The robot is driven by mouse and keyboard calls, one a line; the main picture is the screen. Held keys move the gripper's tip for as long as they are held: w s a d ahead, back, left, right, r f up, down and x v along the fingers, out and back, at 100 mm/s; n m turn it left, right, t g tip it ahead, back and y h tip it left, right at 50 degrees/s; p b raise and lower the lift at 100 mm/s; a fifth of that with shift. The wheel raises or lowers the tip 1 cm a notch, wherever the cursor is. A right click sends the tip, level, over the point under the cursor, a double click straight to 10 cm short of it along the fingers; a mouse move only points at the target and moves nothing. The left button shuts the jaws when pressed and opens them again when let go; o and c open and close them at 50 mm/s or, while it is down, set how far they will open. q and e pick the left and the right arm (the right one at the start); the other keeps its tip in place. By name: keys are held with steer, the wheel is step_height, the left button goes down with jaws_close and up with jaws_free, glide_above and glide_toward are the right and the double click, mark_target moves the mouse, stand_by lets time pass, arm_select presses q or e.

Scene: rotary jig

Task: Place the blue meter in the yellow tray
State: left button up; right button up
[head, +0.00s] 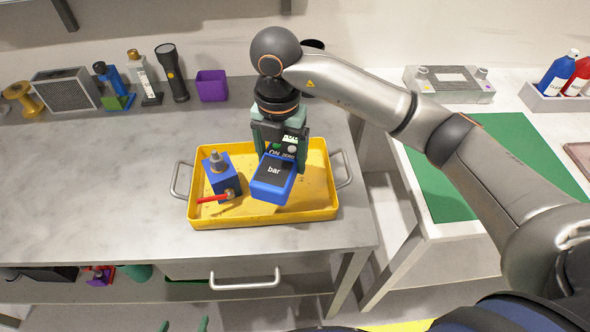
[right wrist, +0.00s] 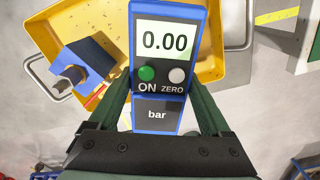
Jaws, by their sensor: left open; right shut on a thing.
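The blue meter (head: 271,189) has a dark face marked "bar", and the right wrist view shows its lit display (right wrist: 165,42) reading 0.00 with a green and a white button. My right gripper (head: 281,140) is shut on the meter's sides; its green fingers also show in the right wrist view (right wrist: 163,100). The meter is over the right half of the yellow tray (head: 317,170); its gap to the tray floor is hard to judge. The green fingertips of my left gripper (head: 184,325) show at the bottom edge, apart and empty.
A blue valve block (head: 221,176) with a red lever stands in the tray's left half, close to the meter. The tray has metal side handles on the grey bench (head: 80,190). A purple cup (head: 211,86), flashlight (head: 172,72) and other items line the back.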

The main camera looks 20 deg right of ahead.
mark_target(297, 183)
steer(key=d+f, duration=0.1)
steer(key=w+f, duration=0.1)
steer(key=d+f, duration=0.1)
steer(key=shift+w+d+f, duration=0.15)
steer(key=shift+d+f, duration=0.15)
steer(key=shift+f, duration=0.1)
steer(key=f, duration=0.1)
steer(key=d+f, duration=0.1)
steer(key=f, duration=0.2)
steer(key=shift+w+d+f+p, duration=0.15)
steer(key=shift+w+p, duration=0.2)
steer(key=shift+f, duration=0.25)
steer(key=shift+f, duration=0.2)
steer(key=o, duration=1.3)
steer(key=shift+o, duration=0.2)
